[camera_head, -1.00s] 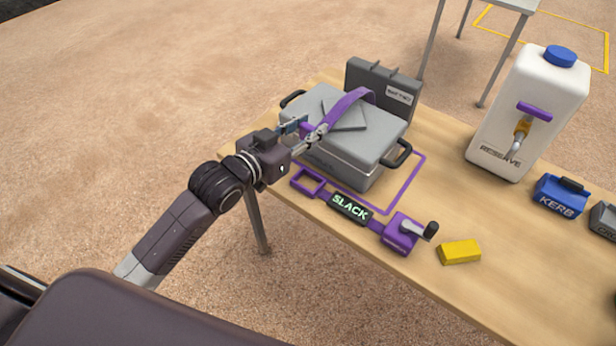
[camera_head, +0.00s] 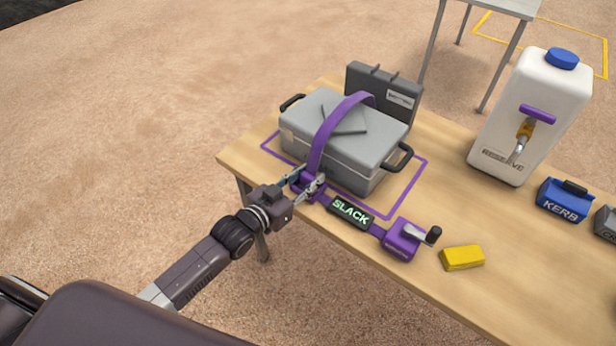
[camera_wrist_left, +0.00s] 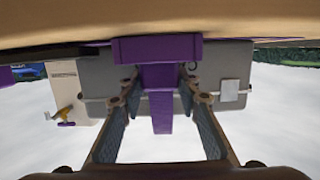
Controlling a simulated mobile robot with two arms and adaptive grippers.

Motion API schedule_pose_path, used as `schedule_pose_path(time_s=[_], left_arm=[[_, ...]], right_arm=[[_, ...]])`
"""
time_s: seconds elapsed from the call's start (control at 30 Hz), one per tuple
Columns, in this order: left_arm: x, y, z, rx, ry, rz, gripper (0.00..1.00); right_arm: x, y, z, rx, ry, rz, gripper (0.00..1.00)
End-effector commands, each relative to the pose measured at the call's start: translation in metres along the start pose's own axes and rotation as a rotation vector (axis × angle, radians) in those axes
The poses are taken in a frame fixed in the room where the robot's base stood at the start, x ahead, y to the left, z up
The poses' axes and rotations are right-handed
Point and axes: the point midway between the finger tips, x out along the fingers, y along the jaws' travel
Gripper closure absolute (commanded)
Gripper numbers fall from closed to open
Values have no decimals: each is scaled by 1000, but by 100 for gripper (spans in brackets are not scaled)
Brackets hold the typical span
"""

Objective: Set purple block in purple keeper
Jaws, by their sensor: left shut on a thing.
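My left gripper (camera_head: 305,187) is shut on the purple block (camera_head: 299,180) at the lower end of the purple strap (camera_head: 325,130). It is low over the front edge of the table, at the purple keeper's place. The fingers and block mostly cover the keeper, so I cannot tell whether the block is inside it or just above. The strap runs up over the grey case (camera_head: 350,167). In the left wrist view, the strap (camera_wrist_left: 160,110) lies between the fingers (camera_wrist_left: 160,95), below a wide purple piece that could be block or keeper. My right gripper is not in view.
A black SLACK display (camera_head: 351,211) and purple crank unit (camera_head: 402,240) lie right of the gripper. A yellow block (camera_head: 462,257), white RESERVE jug (camera_head: 528,115) and blue KERB block (camera_head: 564,199) stand further right. A purple outline (camera_head: 408,195) surrounds the case.

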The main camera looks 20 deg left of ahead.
Motion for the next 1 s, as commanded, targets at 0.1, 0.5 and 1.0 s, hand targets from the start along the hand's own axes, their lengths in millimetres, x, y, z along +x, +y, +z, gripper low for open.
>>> schedule_pose_path(time_s=[0.1,0.5,1.0], left_arm=[[0,0,0,0,0,0,94],[0,0,1,-1,-1,0,52],[-44,0,2,0,-6,0,52]], right_arm=[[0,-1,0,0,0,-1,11],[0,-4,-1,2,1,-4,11],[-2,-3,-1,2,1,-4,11]])
